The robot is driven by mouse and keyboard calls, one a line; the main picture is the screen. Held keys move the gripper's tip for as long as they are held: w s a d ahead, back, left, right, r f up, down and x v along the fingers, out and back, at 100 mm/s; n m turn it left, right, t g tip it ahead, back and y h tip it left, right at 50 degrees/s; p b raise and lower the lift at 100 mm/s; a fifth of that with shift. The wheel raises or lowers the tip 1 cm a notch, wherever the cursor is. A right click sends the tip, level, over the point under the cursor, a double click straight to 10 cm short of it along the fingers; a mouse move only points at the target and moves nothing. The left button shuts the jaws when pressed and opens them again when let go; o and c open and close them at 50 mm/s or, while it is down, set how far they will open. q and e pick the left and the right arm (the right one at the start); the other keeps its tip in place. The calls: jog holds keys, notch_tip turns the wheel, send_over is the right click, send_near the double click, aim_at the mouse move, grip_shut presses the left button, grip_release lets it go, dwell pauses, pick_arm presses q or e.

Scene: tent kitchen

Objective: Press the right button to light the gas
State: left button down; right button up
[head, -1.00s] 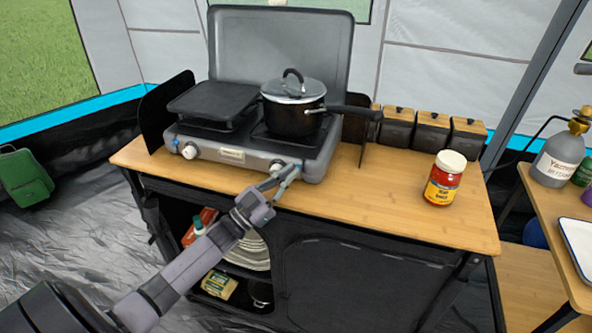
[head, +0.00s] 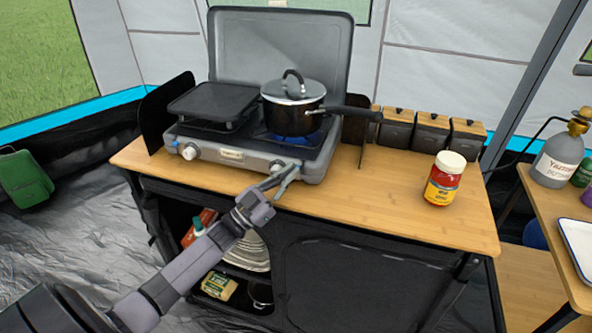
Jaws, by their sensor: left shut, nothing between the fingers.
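A grey two-burner gas stove (head: 232,155) with a raised lid stands on the wooden cabinet top. Its left knob (head: 190,151) is in plain view. The right knob (head: 277,166) is partly hidden behind my left gripper. A blue flame (head: 268,135) shows on the right burner, under a black pot (head: 291,119) with a glass lid. My left gripper (head: 285,176) is shut and empty, with its fingertips at the stove's front by the right knob; I cannot tell if they touch it. My right gripper is not in view.
A flat black griddle (head: 212,101) covers the left burner. The pot's handle (head: 350,113) sticks out to the right. A red jar (head: 442,184) stands on the right of the cabinet top (head: 375,205). Several dark canisters (head: 430,132) line the back. The front middle of the top is clear.

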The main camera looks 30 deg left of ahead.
pick_arm(q)
jog(key=shift+s+d+f, duration=0.1)
jog(key=shift+s+f, duration=0.15)
jog(key=shift+f, duration=0.2)
jog(key=shift+s+f+p, duration=0.1)
jog(key=shift+s+p, duration=0.2)
jog(key=shift+s, duration=0.05)
jog(key=shift+s+d+p, duration=0.15)
jog(key=shift+s+p, duration=0.3)
jog(key=s+p, duration=0.1)
jog(key=s, duration=0.1)
jog(key=s+d+p, duration=0.1)
jog(key=s, duration=0.1)
dwell(0.3)
